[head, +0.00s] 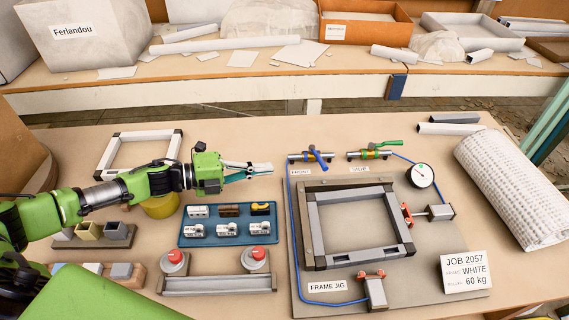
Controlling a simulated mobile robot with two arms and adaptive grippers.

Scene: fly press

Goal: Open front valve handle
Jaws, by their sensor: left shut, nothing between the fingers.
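The front valve (297,158) sits on the back left of the jig board, above a label reading FRONT. Its blue handle (320,159) is turned at an angle across the pipe. The side valve (358,155) is to its right, with a green handle (388,143) lying roughly along its pipe. My left gripper (271,168) is shut and empty, a little left of the front valve and pointing at it; it appears apart from the handle. My right gripper is out of view.
A frame (313,218) lies in the jig, with a gauge (421,175) at its right. A blue tray (187,238) of small parts and two red buttons (175,256) lie below my left arm. A white roll (510,190) is at the right.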

